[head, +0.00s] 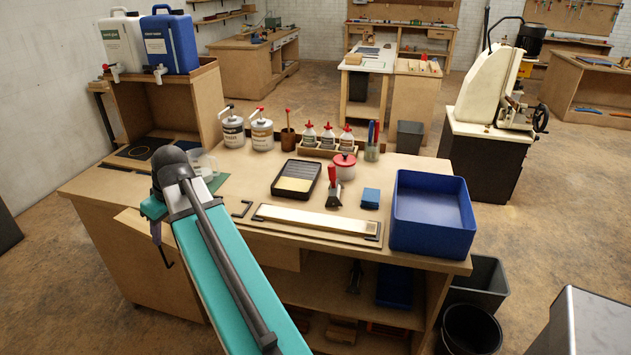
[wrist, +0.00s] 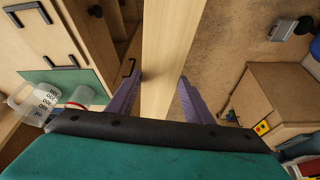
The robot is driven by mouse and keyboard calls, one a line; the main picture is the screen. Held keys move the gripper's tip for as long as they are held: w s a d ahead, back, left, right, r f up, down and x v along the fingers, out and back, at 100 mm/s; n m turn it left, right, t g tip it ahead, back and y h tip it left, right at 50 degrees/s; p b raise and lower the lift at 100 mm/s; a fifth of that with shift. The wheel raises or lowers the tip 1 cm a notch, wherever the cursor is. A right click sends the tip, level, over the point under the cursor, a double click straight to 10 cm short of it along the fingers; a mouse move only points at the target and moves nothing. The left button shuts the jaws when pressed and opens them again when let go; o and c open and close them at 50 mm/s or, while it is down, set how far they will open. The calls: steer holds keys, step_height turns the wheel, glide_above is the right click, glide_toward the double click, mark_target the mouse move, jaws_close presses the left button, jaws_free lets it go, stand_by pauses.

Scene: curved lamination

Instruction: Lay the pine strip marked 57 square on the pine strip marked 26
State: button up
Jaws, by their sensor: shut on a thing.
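My gripper (wrist: 158,98) has its two purple fingers on either side of a pale pine strip (wrist: 170,45) and is shut on it. In the head view my gripper (head: 158,235) is at the bench's left front edge, partly hidden by my arm, and a short part of the held strip (head: 131,221) shows beside it. Another pale strip (head: 315,219) lies flat along the front of the bench, between dark edge pieces, well to the right of my gripper. No number can be read on either strip, so I cannot tell which is 57 or 26.
On the bench (head: 228,203) are a black tray (head: 296,180), a red-handled tool (head: 333,190), a blue block (head: 370,198) and a large blue bin (head: 432,213). Glue pots (head: 262,134) and bottles stand behind.

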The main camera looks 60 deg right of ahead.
steer(key=s+d+n+p, duration=0.15)
steer(key=s+d, duration=0.25)
steer(key=d, duration=0.6)
steer(key=s+d+p, duration=0.3)
steer(key=s+d, duration=0.1)
steer(key=d, duration=0.6)
steer(key=s+d+r+p, duration=0.1)
steer(key=s+d+p, duration=0.3)
steer(key=s+d, duration=1.2)
steer(key=shift+s+d+n+y, duration=0.3)
steer(key=shift+d+n+y, duration=0.1)
steer(key=shift+n, duration=0.05)
steer(key=shift+f, duration=0.2)
steer(key=shift+f+b, duration=2.05)
steer(key=shift+f, duration=1.95)
steer(key=shift+s+f, duration=0.1)
steer(key=shift+s, duration=0.1)
